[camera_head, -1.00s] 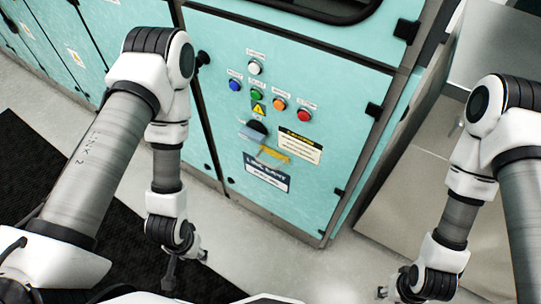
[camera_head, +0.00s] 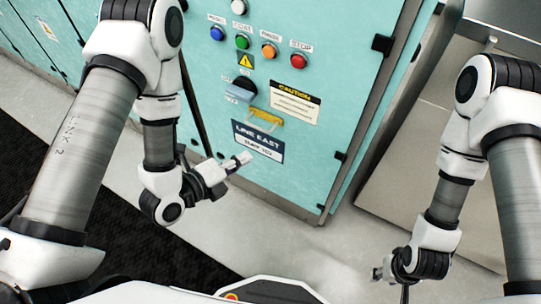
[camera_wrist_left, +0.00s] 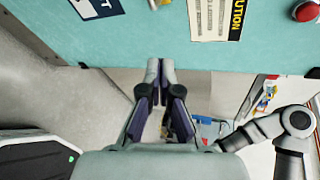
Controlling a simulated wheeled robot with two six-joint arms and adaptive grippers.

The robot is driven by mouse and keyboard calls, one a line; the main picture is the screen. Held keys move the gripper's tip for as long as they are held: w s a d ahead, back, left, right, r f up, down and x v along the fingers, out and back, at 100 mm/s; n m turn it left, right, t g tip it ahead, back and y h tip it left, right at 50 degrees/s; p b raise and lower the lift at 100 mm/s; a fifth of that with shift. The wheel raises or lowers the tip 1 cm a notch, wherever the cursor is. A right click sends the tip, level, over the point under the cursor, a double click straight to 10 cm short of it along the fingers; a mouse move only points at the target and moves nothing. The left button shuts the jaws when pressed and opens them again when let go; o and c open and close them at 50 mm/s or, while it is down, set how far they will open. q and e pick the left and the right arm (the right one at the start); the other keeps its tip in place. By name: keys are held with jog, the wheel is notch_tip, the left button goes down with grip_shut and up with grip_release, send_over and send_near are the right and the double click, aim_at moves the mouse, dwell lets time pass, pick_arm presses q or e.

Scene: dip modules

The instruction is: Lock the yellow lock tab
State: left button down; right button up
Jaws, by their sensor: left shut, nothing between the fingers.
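The yellow lock tab (camera_head: 267,117) is on the teal cabinet front, just below a grey-blue handle piece (camera_head: 240,95) with a dark round part. It sits above the LINE EAST plate (camera_head: 258,141) and left of the caution label (camera_head: 295,103). My left gripper (camera_head: 244,158) is shut and empty, pointing at the cabinet, below and left of the tab and apart from it in the picture. In the left wrist view its fingertips (camera_wrist_left: 160,68) are together below the panel labels. My right gripper (camera_head: 379,272) is low at the right, away from the tab; its fingers are too small to read.
Above the tab are a red stop button (camera_head: 298,60), an orange button (camera_head: 269,50), a green button (camera_head: 242,41) and a blue button (camera_head: 217,34). A black hinge (camera_head: 382,44) stands out on the cabinet's right edge. The floor in front is clear.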

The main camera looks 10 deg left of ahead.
pick_arm(q)
notch_tip(320, 180, down, 6)
jog(key=w+d+m+t+h+b, duration=0.1)
jog(key=d+m+h+b, duration=0.1)
jog(key=b, duration=0.7)
jog(key=shift+w+d+r, duration=0.15)
jog(key=shift+w+r, duration=0.1)
jog(key=shift+w, duration=0.15)
pick_arm(e)
notch_tip(320, 180, down, 13)
jog(key=shift+r, duration=0.15)
pick_arm(q)
jog(key=shift+b, duration=0.3)
jog(key=b+x, duration=0.5)
jog(key=x, duration=0.5)
jog(key=a, duration=0.1)
jog(key=w+a+r, duration=0.1)
jog(key=a, duration=0.1)
jog(key=shift+w+a+r+b, duration=0.2)
jog(key=shift+r+b, duration=0.1)
jog(key=shift+r, duration=0.1)
pick_arm(e)
notch_tip(320, 180, down, 6)
jog(key=shift+r, duration=0.15)
